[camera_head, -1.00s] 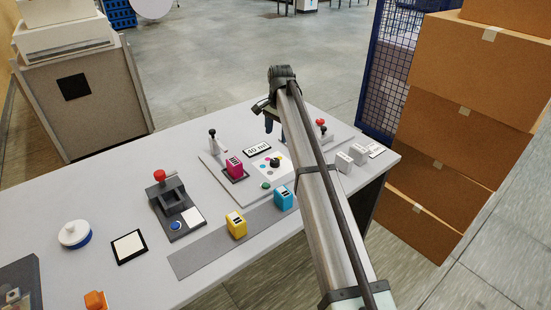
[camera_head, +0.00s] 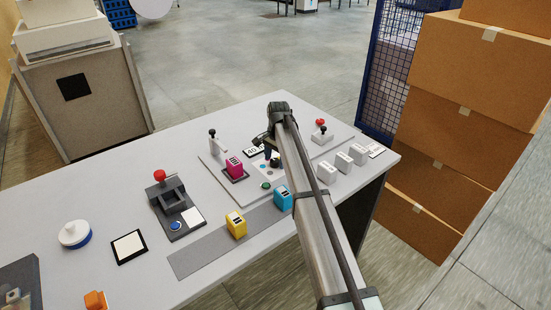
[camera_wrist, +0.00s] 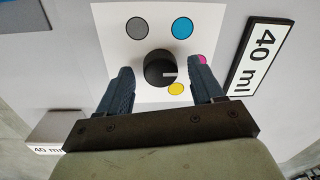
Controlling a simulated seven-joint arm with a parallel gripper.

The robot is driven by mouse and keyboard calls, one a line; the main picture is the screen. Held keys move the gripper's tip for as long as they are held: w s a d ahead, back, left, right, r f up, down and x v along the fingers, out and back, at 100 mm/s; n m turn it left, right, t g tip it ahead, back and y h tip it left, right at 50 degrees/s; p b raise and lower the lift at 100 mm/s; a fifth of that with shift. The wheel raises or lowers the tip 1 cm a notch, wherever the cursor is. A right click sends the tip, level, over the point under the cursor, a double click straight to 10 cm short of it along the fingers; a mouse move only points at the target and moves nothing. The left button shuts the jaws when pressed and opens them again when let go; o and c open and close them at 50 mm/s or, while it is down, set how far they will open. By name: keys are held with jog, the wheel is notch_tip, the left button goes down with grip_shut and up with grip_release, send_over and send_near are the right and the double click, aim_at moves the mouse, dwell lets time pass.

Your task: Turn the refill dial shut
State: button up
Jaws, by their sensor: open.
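The refill dial (camera_wrist: 158,68) is a round black knob with a white mark pointing right in the wrist view. It sits on a white panel (camera_wrist: 105,18) with grey, cyan, magenta and yellow dots around it. The mark points between the magenta and yellow dots. My gripper (camera_wrist: 160,80) is open, with one blue-grey finger on each side of the dial. Gaps show between the fingers and the dial; I cannot tell their height above the panel. In the head view, my gripper (camera_head: 267,152) is low over the panel (camera_head: 262,178), and my arm hides part of it.
Magenta (camera_head: 234,167), yellow (camera_head: 236,225) and cyan (camera_head: 282,199) cartridges stand near the panel. Cardboard boxes (camera_head: 455,120) are stacked beyond the table's right edge.

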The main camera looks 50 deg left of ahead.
jog(key=shift+c, duration=0.3)
jog(key=c, duration=1)
jog(key=shift+n, duration=0.4)
jog(key=n, duration=0.4)
jog(key=shift+a+n, duration=0.1)
jog(key=shift+n, duration=0.3)
jog(key=n, duration=0.6)
jog(key=shift+a+g+h, duration=0.1)
jog(key=shift+g+h, duration=0.2)
jog(key=n, duration=0.6)
jog(key=shift+n, duration=0.3)
jog(key=n, duration=0.5)
jog(key=shift+n+h, duration=0.3)
jog(key=shift+h, duration=0.1)
jog(key=shift+s, duration=0.1)
